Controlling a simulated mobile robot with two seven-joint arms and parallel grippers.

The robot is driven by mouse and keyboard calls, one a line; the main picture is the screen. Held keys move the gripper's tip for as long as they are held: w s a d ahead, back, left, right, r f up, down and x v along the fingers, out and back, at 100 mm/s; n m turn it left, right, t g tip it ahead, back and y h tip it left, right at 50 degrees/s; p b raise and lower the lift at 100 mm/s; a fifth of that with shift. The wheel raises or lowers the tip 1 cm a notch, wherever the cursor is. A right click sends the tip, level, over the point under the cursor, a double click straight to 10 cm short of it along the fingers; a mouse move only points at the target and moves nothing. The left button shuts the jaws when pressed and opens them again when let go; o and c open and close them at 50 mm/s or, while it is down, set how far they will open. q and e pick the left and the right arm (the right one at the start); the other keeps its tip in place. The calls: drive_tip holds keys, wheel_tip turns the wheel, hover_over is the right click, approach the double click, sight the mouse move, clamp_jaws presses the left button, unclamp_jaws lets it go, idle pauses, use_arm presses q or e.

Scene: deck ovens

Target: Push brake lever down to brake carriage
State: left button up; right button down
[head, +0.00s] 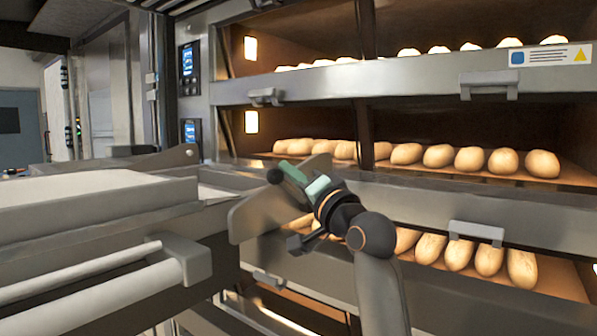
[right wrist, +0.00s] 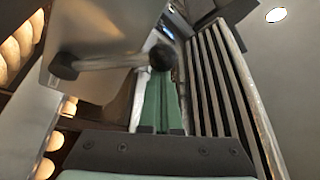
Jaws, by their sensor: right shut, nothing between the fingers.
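The brake lever shows in the right wrist view as a grey rod (right wrist: 108,62) with black ends, standing out from a grey metal plate. In the head view its black knob (head: 275,175) shows near the plate (head: 250,218) at the carriage's right end. My right gripper (head: 292,173) is shut and empty, its green fingers reaching to the knob. In the right wrist view the fingers (right wrist: 163,88) point at the knob; whether they touch it I cannot tell. The carriage (head: 100,207), with a pale top, fills the left. My left gripper is not in view.
The deck ovens (head: 410,86) stand behind and to the right, with rows of bread (head: 438,156) on several decks. Oven handles (head: 477,232) stick out at the front. A carriage handle bar (head: 90,276) crosses the lower left.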

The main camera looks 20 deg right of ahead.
sight(280, 184)
drive_tip(key=f+n+b, duration=0.1)
drive_tip(key=s+a+f+n+y+b, duration=0.1)
drive_tip(key=n, duration=0.1)
drive_tip(key=shift+a+f+n+y, duration=0.15)
drive_tip(key=shift+f+n+y, duration=0.15)
drive_tip(key=shift+f, duration=0.1)
drive_tip(key=shift+s+a+f+n+b, duration=0.15)
drive_tip(key=shift+f+n+b, duration=0.1)
drive_tip(key=shift+n+b, duration=0.2)
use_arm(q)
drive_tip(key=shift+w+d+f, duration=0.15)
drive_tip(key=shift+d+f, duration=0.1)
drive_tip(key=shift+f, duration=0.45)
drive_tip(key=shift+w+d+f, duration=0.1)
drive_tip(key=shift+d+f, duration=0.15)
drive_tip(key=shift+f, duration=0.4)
use_arm(e)
drive_tip(key=shift+f+n+y, duration=0.15)
drive_tip(key=shift+n+y, duration=0.2)
drive_tip(key=shift+y, duration=0.15)
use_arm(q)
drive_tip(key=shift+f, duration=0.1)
use_arm(e)
drive_tip(key=shift+s, duration=0.1)
